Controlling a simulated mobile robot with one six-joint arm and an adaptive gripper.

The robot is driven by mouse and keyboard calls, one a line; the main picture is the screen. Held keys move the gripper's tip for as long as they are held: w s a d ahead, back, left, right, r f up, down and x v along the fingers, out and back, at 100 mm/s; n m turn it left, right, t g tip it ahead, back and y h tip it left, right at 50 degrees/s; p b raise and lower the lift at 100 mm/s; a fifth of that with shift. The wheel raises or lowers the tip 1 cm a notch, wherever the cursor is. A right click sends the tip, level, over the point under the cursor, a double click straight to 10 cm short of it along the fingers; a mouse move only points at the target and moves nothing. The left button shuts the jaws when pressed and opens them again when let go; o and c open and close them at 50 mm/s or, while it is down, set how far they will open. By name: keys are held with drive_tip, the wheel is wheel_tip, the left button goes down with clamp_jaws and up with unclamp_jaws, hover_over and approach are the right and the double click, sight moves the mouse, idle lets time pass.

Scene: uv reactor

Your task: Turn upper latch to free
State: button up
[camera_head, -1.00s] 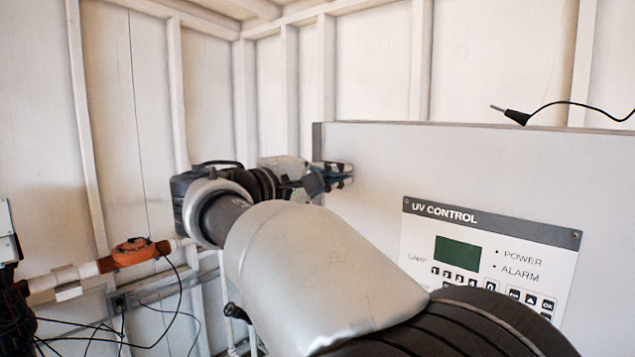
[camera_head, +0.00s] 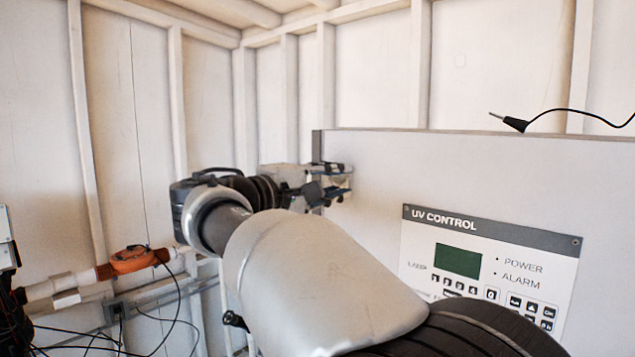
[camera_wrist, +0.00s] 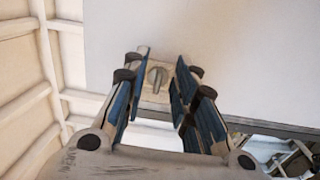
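The upper latch (camera_wrist: 157,77) shows in the wrist view as a small round knob with a raised grip on a pale square plate, near the edge of the cabinet door. My gripper (camera_wrist: 160,80) is open, with its blue-padded fingers on either side of the latch and a gap visible on both sides. I cannot tell how deep the fingertips reach around it. In the head view my gripper (camera_head: 338,182) is at the left end of the cabinet front, near its top corner, and the latch is hard to make out there.
The grey cabinet front (camera_head: 375,165) carries a UV CONTROL panel (camera_head: 490,262) at right. A black probe with a cable (camera_head: 515,123) lies on the cabinet top. An orange pipe fitting (camera_head: 133,260) and loose cables are at left.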

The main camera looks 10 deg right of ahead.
drive_tip(key=v, duration=1.2)
drive_tip(key=s+d+f+m+g+y, duration=0.1)
drive_tip(key=s+d+f+g+y, duration=0.2)
drive_tip(key=s+d+f, duration=0.4)
drive_tip(key=s+d+f+g+y, duration=0.2)
drive_tip(key=s+d+f+y, duration=0.15)
drive_tip(key=d+f, duration=0.5)
drive_tip(key=s+a+f+m+y, duration=0.3)
drive_tip(key=s+f+y, duration=0.1)
drive_tip(key=s+f, duration=0.4)
drive_tip(key=s+a+f+m+y, duration=0.3)
drive_tip(key=s+f+y, duration=0.1)
drive_tip(key=s+f, duration=0.5)
drive_tip(key=shift+s+f+g, duration=0.25)
drive_tip(key=shift+f+g, duration=0.15)
drive_tip(key=shift+f, duration=0.05)
